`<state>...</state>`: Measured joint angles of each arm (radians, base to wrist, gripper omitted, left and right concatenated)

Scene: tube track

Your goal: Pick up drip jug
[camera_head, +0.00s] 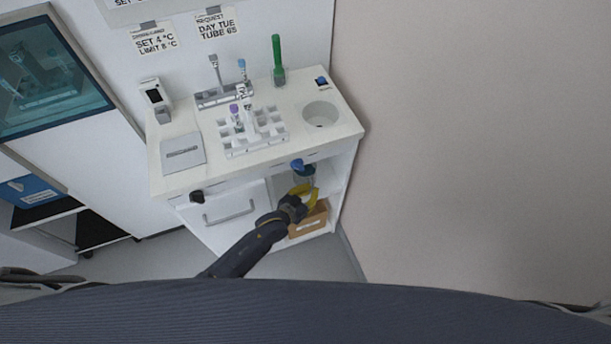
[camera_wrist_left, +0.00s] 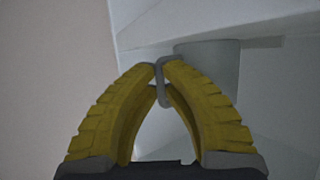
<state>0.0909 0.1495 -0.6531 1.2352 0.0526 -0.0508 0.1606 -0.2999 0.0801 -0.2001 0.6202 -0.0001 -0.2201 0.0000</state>
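The drip jug (camera_head: 306,179) looks like a small, clear bluish vessel in the open bay of the white cabinet, below the counter. My left gripper (camera_head: 307,190) reaches into that bay at the jug. In the left wrist view its yellow fingers (camera_wrist_left: 160,70) curve together, and their tips close on both sides of a thin grey loop, which looks like the jug's handle (camera_wrist_left: 161,90). The jug's clear body is hard to make out there. I cannot tell whether the jug is lifted. My right gripper is not in view.
A blue knob (camera_head: 297,164) sits just above the jug. A cardboard box (camera_head: 309,222) stands low in the bay. A grey cylinder (camera_wrist_left: 208,65) hangs under the counter. A tube rack (camera_head: 240,146) and a round basin (camera_head: 320,114) are on the counter (camera_head: 185,130).

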